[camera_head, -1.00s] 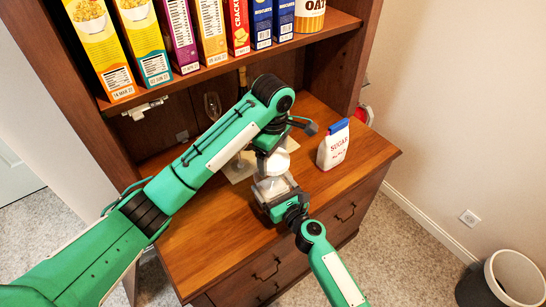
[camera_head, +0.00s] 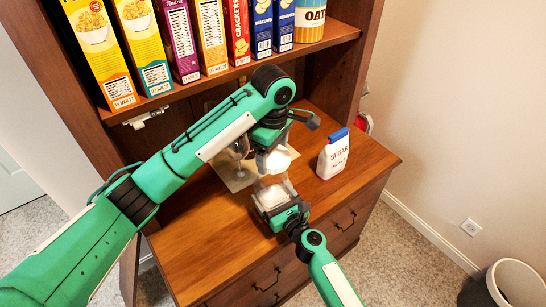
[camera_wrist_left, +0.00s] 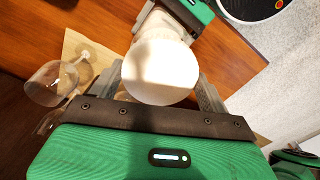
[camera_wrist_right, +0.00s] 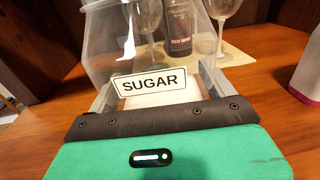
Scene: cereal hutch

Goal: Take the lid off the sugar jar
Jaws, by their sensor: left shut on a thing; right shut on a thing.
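The white round lid (camera_head: 276,160) is between the fingers of my left gripper (camera_head: 268,163), above the jar with a small gap visible. The lid fills the middle of the left wrist view (camera_wrist_left: 162,72). The clear glass sugar jar (camera_wrist_right: 145,50), labelled SUGAR, is gripped low by my right gripper (camera_wrist_right: 155,95) and holds white sugar near its base. In the head view the jar (camera_head: 272,193) is partly hidden by the grippers and stands near the counter's front edge. No lid shows on the jar in the right wrist view, where its top is cut off.
A sugar bag (camera_head: 333,155) with a blue top stands on the wooden counter (camera_head: 215,245) to the right. Wine glasses (camera_wrist_left: 52,82) and a dark bottle (camera_wrist_right: 180,35) stand on a light mat behind. Cereal boxes (camera_head: 95,45) line the shelf above. The counter's front left is clear.

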